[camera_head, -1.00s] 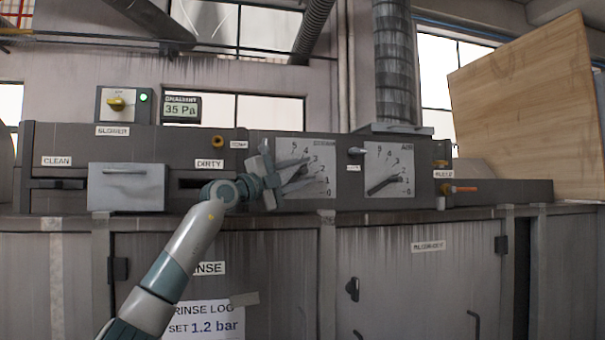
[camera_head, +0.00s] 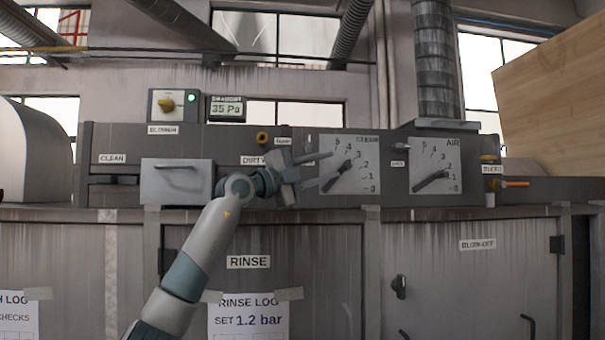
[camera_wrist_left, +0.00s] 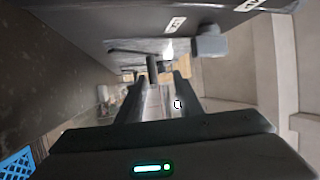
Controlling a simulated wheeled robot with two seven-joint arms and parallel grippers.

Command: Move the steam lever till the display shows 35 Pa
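The display (camera_head: 226,108) at the upper left of the panel reads "35 Pa". The steam dial (camera_head: 368,148) is a pale plate with a numbered scale. Its dark steam lever (camera_head: 338,176) is tilted, with its upper end toward the scale near 3. My left gripper (camera_head: 324,167) is just left of the lever, its fingers spread and pointing right. The wrist view shows the fingers of my left gripper (camera_wrist_left: 158,97) apart, with a grey bar beyond and between them. I cannot tell whether it touches the lever. My right gripper is out of view.
The air dial (camera_head: 436,152) with its own lever stands to the right. A blower switch (camera_head: 165,104) with a yellow knob and green light is beside the display. A grey drawer front (camera_head: 177,182) sits left of my gripper. A wooden board (camera_head: 560,88) stands far right.

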